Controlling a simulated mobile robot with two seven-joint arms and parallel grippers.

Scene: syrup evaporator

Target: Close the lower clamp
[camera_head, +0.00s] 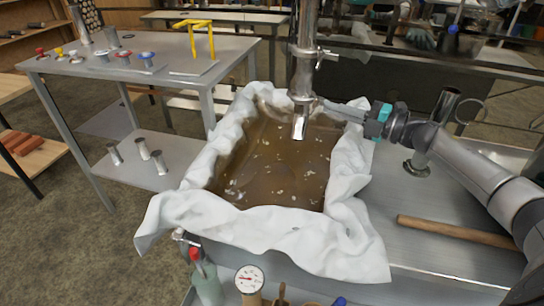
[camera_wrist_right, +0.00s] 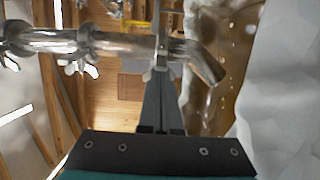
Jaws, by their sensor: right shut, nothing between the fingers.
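A metal pipe (camera_head: 305,72) comes down from above, its angled outlet end (camera_head: 299,127) over the cloth-lined pan. A clamp with a winged fitting (camera_head: 322,54) sits higher on the pipe. My right gripper (camera_head: 317,103) reaches in from the right to the pipe just above the outlet. In the right wrist view the right gripper (camera_wrist_right: 160,72) is shut and empty, its tips at the pipe beside a thin metal piece. This may be the lower clamp; the fingers partly hide it, and I cannot tell if it is open. Two clamps (camera_wrist_right: 86,42) show farther left there. My left gripper is out of view.
White cloth (camera_head: 348,185) drapes over the rim around the brown liquid (camera_head: 275,165). A wooden rod (camera_head: 455,231) lies on the metal bench at right. A dial gauge (camera_head: 249,279) stands at the front. A steel table (camera_head: 140,62) with a yellow frame (camera_head: 197,38) is at left.

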